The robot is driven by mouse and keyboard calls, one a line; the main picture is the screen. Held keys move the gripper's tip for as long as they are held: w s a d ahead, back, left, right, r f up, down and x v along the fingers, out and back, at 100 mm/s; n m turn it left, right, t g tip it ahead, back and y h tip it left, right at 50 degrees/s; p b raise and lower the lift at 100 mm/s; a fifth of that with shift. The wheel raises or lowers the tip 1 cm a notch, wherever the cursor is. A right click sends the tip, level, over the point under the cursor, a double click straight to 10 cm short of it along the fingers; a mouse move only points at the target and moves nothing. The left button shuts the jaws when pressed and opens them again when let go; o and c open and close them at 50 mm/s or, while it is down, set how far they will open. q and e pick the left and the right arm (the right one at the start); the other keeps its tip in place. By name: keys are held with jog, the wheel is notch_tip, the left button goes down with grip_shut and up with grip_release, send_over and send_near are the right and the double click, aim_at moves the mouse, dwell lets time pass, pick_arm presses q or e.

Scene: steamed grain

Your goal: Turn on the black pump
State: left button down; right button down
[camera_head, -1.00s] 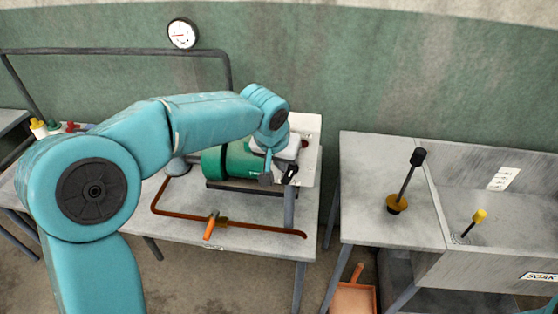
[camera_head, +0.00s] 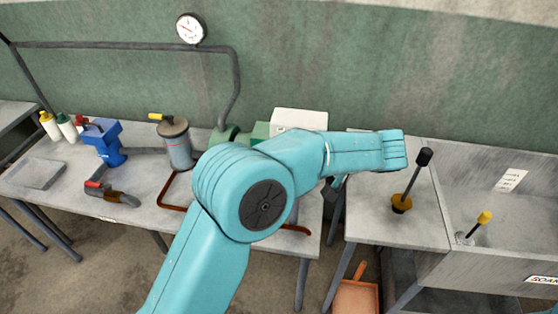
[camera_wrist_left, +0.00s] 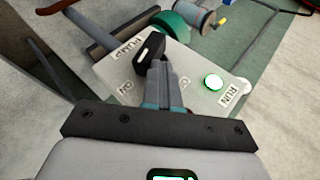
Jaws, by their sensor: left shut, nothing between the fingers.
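A pale control panel (camera_wrist_left: 190,75) fills the middle of the left wrist view, with PUMP, ON and RUN labels. A black switch handle (camera_wrist_left: 150,46) stands on it, and a round green lamp (camera_wrist_left: 213,82) glows near RUN. My left gripper (camera_wrist_left: 158,72) is shut and empty, its fingertips right at the black handle; I cannot tell whether they touch. In the head view my left arm hides most of the panel and the green machine (camera_head: 258,132) beside it; only a pale top part (camera_head: 300,118) shows. My right gripper is not in view.
A blue hand pump (camera_head: 103,141), a grey canister (camera_head: 176,147) and several bottles stand on the left table. To the right, a grey bench (camera_head: 375,222) holds a black-knobbed lever (camera_head: 412,178) and a yellow-knobbed lever (camera_head: 478,226). An orange bin (camera_head: 355,297) is below.

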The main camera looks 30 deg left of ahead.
pick_arm(q)
jog(key=shift+w+d+f+b, duration=0.1)
jog(key=shift+d+f+b, duration=0.3)
jog(key=shift+f+b, duration=0.05)
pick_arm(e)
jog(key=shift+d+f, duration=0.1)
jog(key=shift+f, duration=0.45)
pick_arm(q)
jog(key=shift+d, duration=0.1)
jog(key=shift+d+f, duration=0.1)
jog(key=shift+f, duration=0.1)
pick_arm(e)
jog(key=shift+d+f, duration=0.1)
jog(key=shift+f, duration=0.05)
